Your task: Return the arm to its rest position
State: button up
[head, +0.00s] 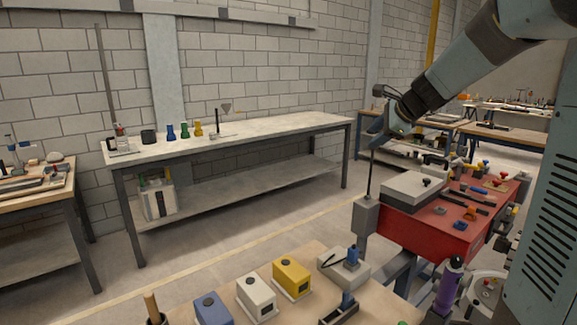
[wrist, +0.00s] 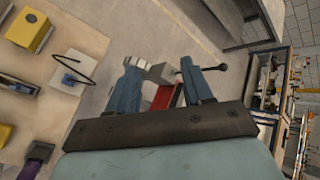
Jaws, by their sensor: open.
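My arm reaches in from the upper right of the head view. My gripper (head: 376,128) hangs in the air above and behind the grey end of the red sandbed (head: 415,236). In the wrist view the two blue fingers of my gripper (wrist: 160,78) stand apart with nothing held between them. Part of the red sandbed (wrist: 161,98) and a grey block show beyond the gap. In the head view the fingertips are small and partly merge with the background.
A thin upright rod (head: 371,175) stands close below my gripper. A long bench (head: 240,138) stands along the wall. Open floor lies between.

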jog(key=s+a+n+g+h, duration=0.1)
jog(key=s+a+n, duration=0.1)
jog(key=s+n, duration=0.5)
jog(key=s+a+n+g+h, duration=0.1)
jog(key=s+a+n, duration=0.1)
jog(key=s, duration=0.8)
jog(key=s+d+f+n+h, duration=0.1)
jog(key=s+f+n, duration=0.2)
jog(key=s+n, duration=0.2)
jog(key=s+d+f+n+h, duration=0.1)
jog(key=s+f+n, duration=0.2)
jog(key=s, duration=0.9)
jog(key=shift+s+d+f+n+g+h, duration=0.3)
jog(key=shift+d+n+g, duration=0.1)
jog(key=shift+n, duration=0.6)
jog(key=shift+c, duration=0.8)
